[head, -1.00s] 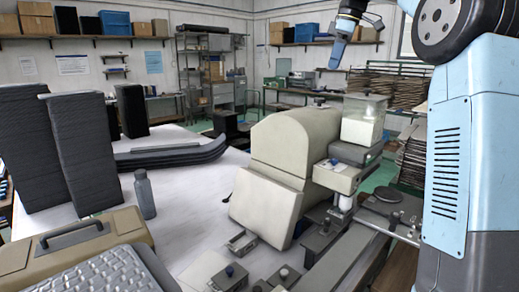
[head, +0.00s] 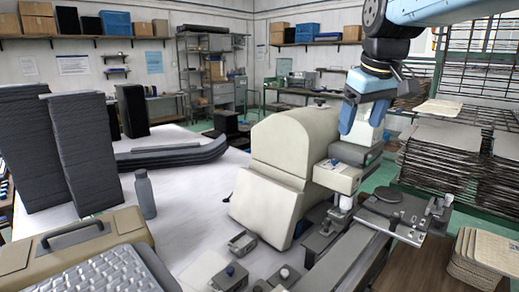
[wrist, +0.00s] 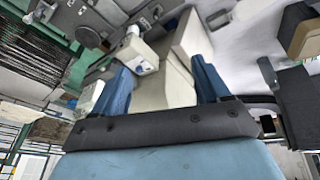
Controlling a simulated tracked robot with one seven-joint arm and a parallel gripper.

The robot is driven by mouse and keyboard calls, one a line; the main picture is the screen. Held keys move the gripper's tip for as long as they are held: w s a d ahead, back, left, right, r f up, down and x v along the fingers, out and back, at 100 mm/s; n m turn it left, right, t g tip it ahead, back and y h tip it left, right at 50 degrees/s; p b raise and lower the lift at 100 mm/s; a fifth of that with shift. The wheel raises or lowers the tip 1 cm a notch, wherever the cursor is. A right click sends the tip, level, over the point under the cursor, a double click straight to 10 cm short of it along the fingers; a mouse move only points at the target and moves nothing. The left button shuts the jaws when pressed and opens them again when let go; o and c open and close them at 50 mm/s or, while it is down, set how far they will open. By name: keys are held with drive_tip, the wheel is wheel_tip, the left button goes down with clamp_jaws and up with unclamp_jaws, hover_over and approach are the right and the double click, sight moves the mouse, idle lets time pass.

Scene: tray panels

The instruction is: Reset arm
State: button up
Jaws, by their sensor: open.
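My gripper (head: 362,122) is at the upper right of the head view, with its blue fingers pointing down. My arm (head: 440,12) comes in from the top right corner. In the wrist view the two blue fingers of my gripper (wrist: 162,80) stand wide apart with nothing held between them. The beige machine (wrist: 165,88) shows beyond and between them.
A white table (head: 190,190) bears dark panel stacks (head: 75,150), a grey bottle (head: 145,195) and a tan case (head: 80,245). A wire rack of trays (head: 440,150) and a woven stack (head: 485,255) stand at the right. The table's middle is fairly clear.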

drive_tip(key=s+d+f+m+t, duration=0.1)
drive_tip(key=s+f+m, duration=0.3)
drive_tip(key=s+f, duration=0.7)
drive_tip(key=shift+s+d+f, duration=0.4)
drive_tip(key=shift+d+f, duration=0.2)
drive_tip(key=shift+f, duration=0.1)
